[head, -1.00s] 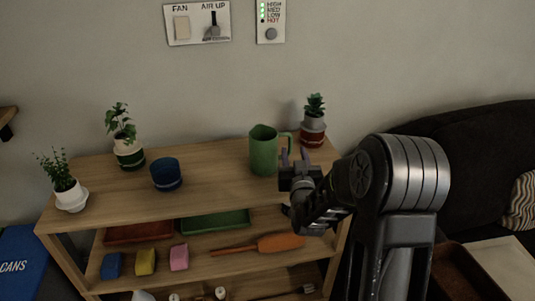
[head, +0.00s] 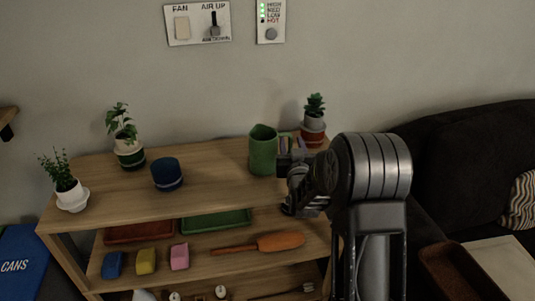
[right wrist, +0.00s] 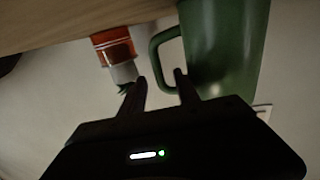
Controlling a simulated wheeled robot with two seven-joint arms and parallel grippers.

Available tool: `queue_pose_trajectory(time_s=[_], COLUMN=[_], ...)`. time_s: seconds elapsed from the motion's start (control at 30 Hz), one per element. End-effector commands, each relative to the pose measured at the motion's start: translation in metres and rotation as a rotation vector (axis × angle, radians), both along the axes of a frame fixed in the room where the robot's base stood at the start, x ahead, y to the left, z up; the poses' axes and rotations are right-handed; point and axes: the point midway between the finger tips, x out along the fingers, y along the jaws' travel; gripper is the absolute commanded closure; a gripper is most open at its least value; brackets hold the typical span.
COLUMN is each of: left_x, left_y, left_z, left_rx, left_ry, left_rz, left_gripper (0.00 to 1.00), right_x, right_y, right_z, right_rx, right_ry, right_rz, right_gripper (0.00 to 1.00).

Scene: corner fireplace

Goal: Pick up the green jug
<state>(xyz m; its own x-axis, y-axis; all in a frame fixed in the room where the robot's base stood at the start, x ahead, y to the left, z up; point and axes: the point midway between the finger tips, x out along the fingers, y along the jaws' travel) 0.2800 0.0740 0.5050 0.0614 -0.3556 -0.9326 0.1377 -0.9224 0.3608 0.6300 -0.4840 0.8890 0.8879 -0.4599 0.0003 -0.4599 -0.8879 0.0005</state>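The green jug (head: 263,152) stands upright on the shelf's wooden top, with its handle on the right side. In the right wrist view the jug (right wrist: 226,50) fills the upper right and its handle (right wrist: 165,52) shows as a loop. My right gripper (head: 287,150) is at the jug's right side, by the handle. Its two fingers (right wrist: 161,82) are apart, with the tips close to the lower part of the handle loop in the picture. I cannot tell whether they touch it. Nothing is gripped. My left gripper is not in view.
A potted succulent (head: 313,120) stands just right of the jug. A blue pot (head: 167,174) and two more potted plants (head: 129,147) (head: 72,195) stand to the left on the top. Lower shelves hold trays, coloured blocks and an orange-bladed tool (head: 280,242). A dark sofa (head: 465,150) is at right.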

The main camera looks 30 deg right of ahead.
Motion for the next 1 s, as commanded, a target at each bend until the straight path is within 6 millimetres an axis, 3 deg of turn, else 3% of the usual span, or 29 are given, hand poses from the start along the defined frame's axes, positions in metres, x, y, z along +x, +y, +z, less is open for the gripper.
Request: queue_pose_trajectory(time_s=[0.17,0.63,1.0], left_x=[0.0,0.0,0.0], left_y=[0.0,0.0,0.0], left_z=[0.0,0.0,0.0], left_rx=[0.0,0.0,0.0], left_ry=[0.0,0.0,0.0], left_rz=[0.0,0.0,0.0], left_gripper=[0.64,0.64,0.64], right_x=[-0.0001,-0.0002,-0.0001], right_y=[0.0,0.0001,0.0002], right_z=[0.0,0.0001,0.0001], right_rx=[0.0,0.0,0.0], right_ry=[0.0,0.0,0.0], right_rz=[0.0,0.0,0.0], right_gripper=[0.62,1.0,1.0])
